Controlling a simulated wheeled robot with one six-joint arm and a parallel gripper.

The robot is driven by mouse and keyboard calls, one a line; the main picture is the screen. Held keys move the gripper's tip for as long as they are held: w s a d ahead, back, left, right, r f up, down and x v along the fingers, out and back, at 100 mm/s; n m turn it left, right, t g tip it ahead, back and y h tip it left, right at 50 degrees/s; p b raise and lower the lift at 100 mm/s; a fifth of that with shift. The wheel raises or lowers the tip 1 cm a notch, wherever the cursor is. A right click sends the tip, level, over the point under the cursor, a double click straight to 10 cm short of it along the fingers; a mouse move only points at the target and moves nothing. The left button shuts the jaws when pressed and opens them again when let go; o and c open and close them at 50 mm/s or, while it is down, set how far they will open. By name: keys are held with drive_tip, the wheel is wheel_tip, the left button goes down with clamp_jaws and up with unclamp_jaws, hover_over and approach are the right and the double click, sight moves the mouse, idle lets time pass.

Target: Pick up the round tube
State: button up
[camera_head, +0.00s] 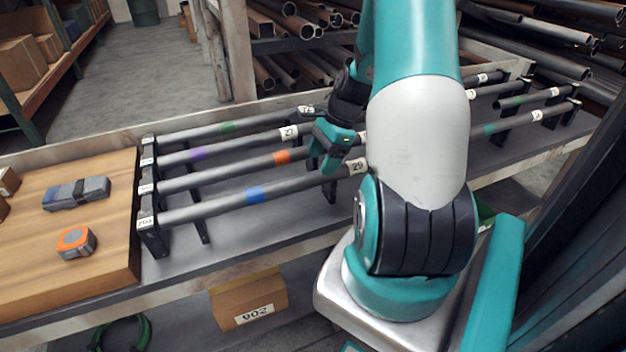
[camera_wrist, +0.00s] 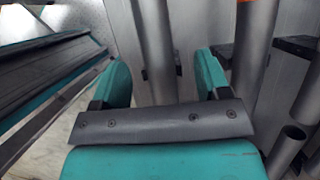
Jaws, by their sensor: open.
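Several grey round tubes lie side by side on a black rack. The nearest is a tube with a blue band (camera_head: 215,207). Behind it are a tube with an orange band (camera_head: 230,173), a tube with a purple band (camera_head: 240,147) and a tube with a green band (camera_head: 190,134). My gripper (camera_head: 332,160) is over the right part of the rack, close to the blue-banded tube's labelled end. In the wrist view my gripper (camera_wrist: 162,70) is open, with a bare tube (camera_wrist: 156,45) lined up between its fingers. The gap in depth is unclear. The orange-banded tube (camera_wrist: 252,50) lies right of the fingers.
A wooden board (camera_head: 100,225) at left holds an orange tape measure (camera_head: 76,242) and a grey tool (camera_head: 76,193). More banded tubes (camera_head: 520,122) lie on racks at right, partly behind my arm. Pipe shelves stand behind. A cardboard box (camera_head: 249,299) is below the bench.

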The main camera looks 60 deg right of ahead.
sight(316, 172)
drive_tip(key=x, duration=0.5)
drive_tip(key=shift+s+a, duration=0.1)
drive_tip(key=shift+a, duration=0.15)
clamp_jaws()
